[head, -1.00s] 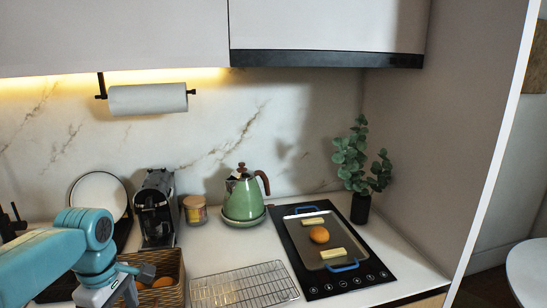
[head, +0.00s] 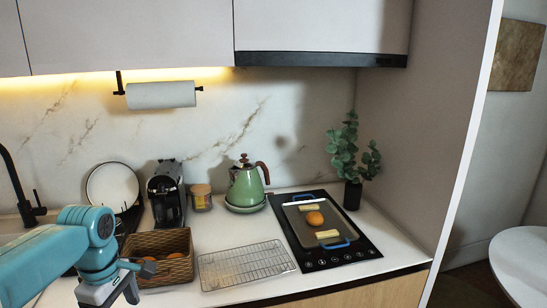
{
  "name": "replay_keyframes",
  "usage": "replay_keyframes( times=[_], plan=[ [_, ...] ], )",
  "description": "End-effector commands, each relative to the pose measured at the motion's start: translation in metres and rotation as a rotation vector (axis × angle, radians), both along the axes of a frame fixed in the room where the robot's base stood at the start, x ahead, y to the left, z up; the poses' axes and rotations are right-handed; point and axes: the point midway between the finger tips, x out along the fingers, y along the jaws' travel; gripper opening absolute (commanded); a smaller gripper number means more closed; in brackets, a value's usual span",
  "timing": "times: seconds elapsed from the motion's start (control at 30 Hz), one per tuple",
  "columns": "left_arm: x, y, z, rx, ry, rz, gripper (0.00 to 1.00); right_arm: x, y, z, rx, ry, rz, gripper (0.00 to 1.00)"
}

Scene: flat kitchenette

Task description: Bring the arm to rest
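My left arm comes in from the lower left, and its gripper (head: 122,286) hangs in front of the wicker basket (head: 178,242). The gripper's fingers are partly seen near the basket's front left edge; I cannot tell how far apart they are. The basket holds brown-orange round items. My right arm and gripper do not show.
A wire rack (head: 245,266) lies on the white counter. On the black hob (head: 356,252) a tray (head: 330,224) holds a round orange-brown item (head: 315,218) and two pale sticks. A green kettle (head: 246,187), coffee machine (head: 166,194), jar (head: 201,198) and plant (head: 352,160) stand behind.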

Motion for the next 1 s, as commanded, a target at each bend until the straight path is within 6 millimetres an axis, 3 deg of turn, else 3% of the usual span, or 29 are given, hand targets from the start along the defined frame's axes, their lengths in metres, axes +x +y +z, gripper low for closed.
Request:
replay_keyframes(
  times=[0.1,0.27,0.47,0.57,0.67,0.8,0.9,1.0],
  plan=[
    [0.000,0.000,-0.033,-0.005,0.078,-0.003,0.94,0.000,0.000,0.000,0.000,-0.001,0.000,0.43],
    [-0.015,-0.012,-0.078,-0.022,0.207,-0.032,0.94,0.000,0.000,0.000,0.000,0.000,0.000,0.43],
    [-0.042,-0.037,-0.145,-0.077,0.331,-0.093,0.94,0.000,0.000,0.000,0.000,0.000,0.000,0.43],
    [-0.063,-0.057,-0.187,-0.130,0.380,-0.163,0.94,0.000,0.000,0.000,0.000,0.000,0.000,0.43],
    [-0.096,-0.085,-0.239,-0.216,0.413,-0.273,0.94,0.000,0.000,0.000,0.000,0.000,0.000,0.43],
    [-0.171,-0.139,-0.313,-0.390,0.383,-0.500,0.94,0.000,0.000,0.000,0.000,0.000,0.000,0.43],
    [-0.221,-0.171,-0.343,-0.480,0.278,-0.672,0.94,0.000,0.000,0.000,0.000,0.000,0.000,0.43],
    [-0.248,-0.188,-0.356,-0.493,0.132,-0.839,0.94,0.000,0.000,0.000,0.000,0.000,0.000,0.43]
  ],
)
